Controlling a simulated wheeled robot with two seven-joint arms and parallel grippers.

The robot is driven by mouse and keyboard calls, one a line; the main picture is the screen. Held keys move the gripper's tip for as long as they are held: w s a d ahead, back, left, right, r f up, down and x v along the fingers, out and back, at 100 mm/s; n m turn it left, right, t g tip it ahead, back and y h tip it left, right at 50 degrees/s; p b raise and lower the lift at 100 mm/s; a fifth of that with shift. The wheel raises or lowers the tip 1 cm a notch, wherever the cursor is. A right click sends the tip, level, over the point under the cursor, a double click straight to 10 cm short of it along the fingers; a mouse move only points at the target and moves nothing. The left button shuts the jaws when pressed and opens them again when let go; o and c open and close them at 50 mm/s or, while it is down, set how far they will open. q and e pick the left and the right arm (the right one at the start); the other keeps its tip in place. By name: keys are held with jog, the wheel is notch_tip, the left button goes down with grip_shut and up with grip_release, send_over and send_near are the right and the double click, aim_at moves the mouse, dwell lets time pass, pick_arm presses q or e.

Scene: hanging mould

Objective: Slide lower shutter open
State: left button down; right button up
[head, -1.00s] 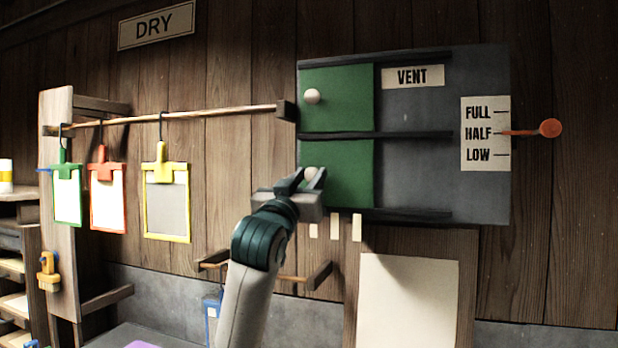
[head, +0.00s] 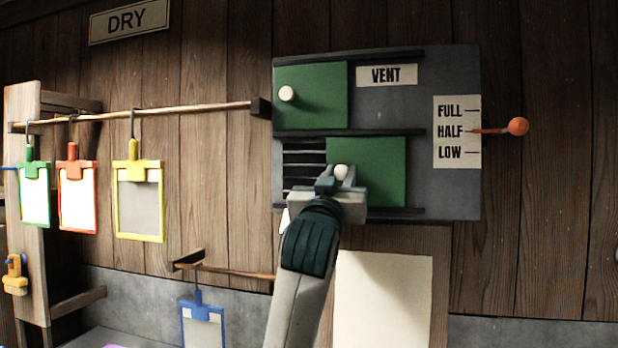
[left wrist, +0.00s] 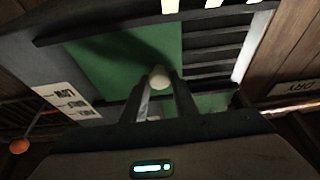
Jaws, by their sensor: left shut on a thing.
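The lower shutter (head: 378,168) is a green panel in the lower track of the grey vent board (head: 445,195). It stands right of the track's left end, and dark slats (head: 303,165) show uncovered at its left. My left gripper (head: 339,178) is shut on the shutter's round white knob (head: 341,171). In the left wrist view the knob (left wrist: 158,76) sits between the fingertips, with the green shutter (left wrist: 115,65) behind it. The upper shutter (head: 318,103) covers the left end of the upper track. My right gripper is not in view.
An orange-knobbed lever (head: 518,126) points at HALF on the label at the board's right. Framed sheets hang from a wooden rail (head: 150,115) at left. A blue frame (head: 202,322) hangs on a lower rail. A pale sheet (head: 383,300) is below the board.

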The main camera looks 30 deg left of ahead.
aim_at(363, 165)
pick_arm(q)
jog(key=d, duration=0.2)
jog(key=w+d, duration=0.1)
jog(key=shift+d, duration=0.35)
jog(key=c, duration=1.8)
grip_release()
jog(key=o, duration=0.3)
jog(key=shift+o, duration=0.2)
jog(key=shift+d, duration=0.2)
jog(key=shift+a, duration=0.1)
